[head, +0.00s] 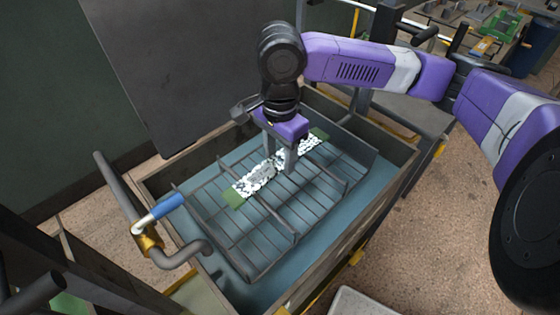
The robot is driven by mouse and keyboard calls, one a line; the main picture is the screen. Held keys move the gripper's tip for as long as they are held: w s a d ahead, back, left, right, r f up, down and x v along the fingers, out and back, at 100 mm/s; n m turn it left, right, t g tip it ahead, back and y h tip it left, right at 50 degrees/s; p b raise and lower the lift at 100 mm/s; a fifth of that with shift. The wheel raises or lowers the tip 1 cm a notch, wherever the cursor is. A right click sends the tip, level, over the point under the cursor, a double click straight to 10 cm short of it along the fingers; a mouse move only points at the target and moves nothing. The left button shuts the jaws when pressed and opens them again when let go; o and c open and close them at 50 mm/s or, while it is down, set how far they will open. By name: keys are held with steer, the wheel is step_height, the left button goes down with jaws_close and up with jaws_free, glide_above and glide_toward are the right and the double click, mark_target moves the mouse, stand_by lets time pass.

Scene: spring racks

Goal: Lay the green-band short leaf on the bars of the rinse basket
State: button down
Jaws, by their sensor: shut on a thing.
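The short leaf (261,180) is a narrow strip with a speckled black-and-white surface and a green band at each end. It lies across the dark bars of the rinse basket (265,222), or just above them; I cannot tell if it touches. My gripper (279,166) points down over the leaf with its two grey fingers at the leaf's middle, shut on it. The gripper's fingers hide part of the leaf's middle.
The basket sits in a blue-lined tank (349,237) with raised walls. A pipe with a blue-handled tap (165,209) stands at the left rim. A grey panel (190,60) rises behind. A light tray (365,303) lies at the front edge.

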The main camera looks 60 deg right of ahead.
mark_target(280, 160)
steer(key=shift+f, duration=1.1)
steer(key=shift+f, duration=0.45)
steer(key=c, duration=0.7)
jaws_free()
steer(key=shift+f, duration=0.1)
step_height(280, 160, up, 13)
steer(key=shift+r+p, duration=0.1)
steer(key=shift+p, duration=0.35)
